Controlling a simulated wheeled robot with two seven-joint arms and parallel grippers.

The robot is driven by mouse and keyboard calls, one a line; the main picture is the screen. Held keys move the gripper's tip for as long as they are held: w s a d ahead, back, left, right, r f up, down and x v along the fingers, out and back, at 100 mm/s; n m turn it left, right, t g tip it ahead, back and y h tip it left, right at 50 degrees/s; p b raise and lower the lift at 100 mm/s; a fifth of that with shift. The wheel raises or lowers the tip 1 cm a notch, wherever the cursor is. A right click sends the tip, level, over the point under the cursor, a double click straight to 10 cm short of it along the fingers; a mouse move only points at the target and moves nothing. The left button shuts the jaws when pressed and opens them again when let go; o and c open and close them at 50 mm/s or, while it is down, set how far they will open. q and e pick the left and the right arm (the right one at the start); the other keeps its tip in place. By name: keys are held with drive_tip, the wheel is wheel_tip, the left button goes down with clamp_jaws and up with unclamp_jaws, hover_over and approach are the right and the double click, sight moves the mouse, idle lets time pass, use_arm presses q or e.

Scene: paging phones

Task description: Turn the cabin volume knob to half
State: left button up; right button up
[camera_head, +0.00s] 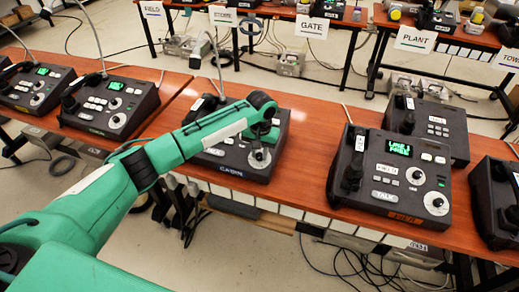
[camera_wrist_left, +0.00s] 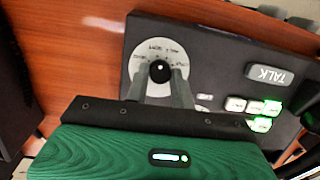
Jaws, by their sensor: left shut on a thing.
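The cabin phone (camera_head: 232,171), a dark box labelled CABIN at its front edge, sits on the wooden table in the middle of the head view. My left gripper (camera_head: 260,155) reaches over its right side from above. In the left wrist view the volume knob (camera_wrist_left: 159,72) is a round black cap on a white dial (camera_wrist_left: 150,52) with printed marks. The two grey fingers of my left gripper (camera_wrist_left: 160,83) are shut on the knob, one on each side. The fingers cover part of the dial, and I cannot read the knob's setting. My right gripper is not in view.
Another phone (camera_head: 391,175) with a green display stands to the right, and more phones (camera_head: 109,104) stand to the left. In the wrist view a TALK button (camera_wrist_left: 270,74) and small lit buttons (camera_wrist_left: 262,124) lie right of the knob. Bare tabletop (camera_head: 310,130) separates the phones.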

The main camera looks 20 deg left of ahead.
use_arm(q)
drive_tip(key=shift+d+r+m+y+p, duration=0.1)
drive_tip(key=shift+r+m+y+p, duration=0.15)
drive_tip(key=shift+m+p, duration=0.95)
drive_tip(key=shift+s+f+m+y+p, duration=0.1)
drive_tip(key=shift+m+y+p, duration=0.25)
drive_tip(key=shift+m+p, duration=0.65)
drive_tip(key=shift+d+f+m+t+p, duration=0.15)
drive_tip(key=shift+m+t+p, duration=0.15)
drive_tip(key=shift+m+p, duration=0.6)
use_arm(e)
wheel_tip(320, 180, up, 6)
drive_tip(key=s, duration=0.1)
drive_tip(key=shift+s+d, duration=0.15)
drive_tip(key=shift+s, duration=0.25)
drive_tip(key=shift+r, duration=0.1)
use_arm(q)
drive_tip(key=o, duration=1)
wheel_tip(320, 180, up, 14)
drive_tip(key=d+b, duration=0.2)
drive_tip(key=shift+s+f, duration=0.2)
drive_tip(key=shift+s, duration=0.25)
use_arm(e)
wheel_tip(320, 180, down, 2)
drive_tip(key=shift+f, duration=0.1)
